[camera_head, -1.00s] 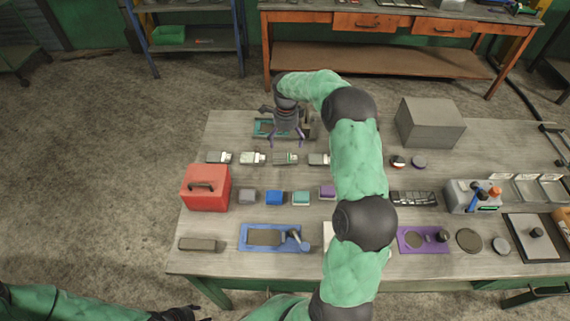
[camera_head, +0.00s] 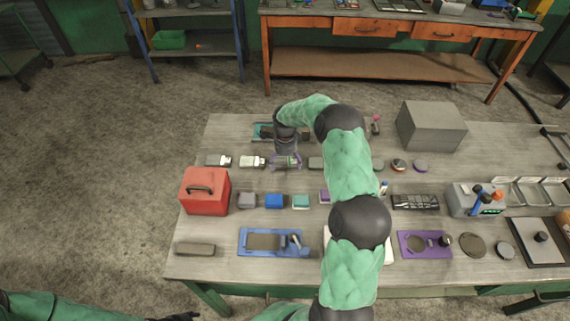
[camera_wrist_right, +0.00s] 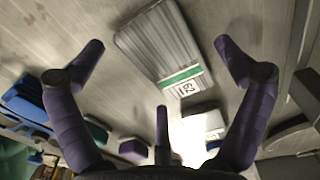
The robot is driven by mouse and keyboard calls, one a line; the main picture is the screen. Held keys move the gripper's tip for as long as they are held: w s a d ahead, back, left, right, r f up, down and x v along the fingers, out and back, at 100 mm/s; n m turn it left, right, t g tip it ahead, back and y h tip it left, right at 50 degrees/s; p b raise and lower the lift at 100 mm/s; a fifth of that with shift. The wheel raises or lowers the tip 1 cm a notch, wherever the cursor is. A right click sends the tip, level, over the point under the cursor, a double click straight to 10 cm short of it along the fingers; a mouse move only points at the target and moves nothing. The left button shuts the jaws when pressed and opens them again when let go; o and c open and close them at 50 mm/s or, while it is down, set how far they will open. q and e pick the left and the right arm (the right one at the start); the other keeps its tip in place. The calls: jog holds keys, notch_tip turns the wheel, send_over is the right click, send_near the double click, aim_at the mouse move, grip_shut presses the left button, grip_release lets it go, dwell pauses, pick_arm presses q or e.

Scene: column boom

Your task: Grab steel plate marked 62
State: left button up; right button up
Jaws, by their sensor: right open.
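A row of small grey blocks with white labelled ends lies across the table, including one at the left (camera_head: 218,160) and a second (camera_head: 252,162). My right gripper (camera_head: 285,164) is open over the third, a ribbed grey plate with a green stripe. In the right wrist view this plate (camera_wrist_right: 155,42) lies between the spread purple fingers (camera_wrist_right: 158,46), apart from them.
A blue tray (camera_head: 247,251) lies in front. A large grey box (camera_head: 431,124) stands at the back right. My right arm hides the table's middle.

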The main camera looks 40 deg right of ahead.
jog(key=c, duration=1.7)
jog(key=shift+r, duration=0.1)
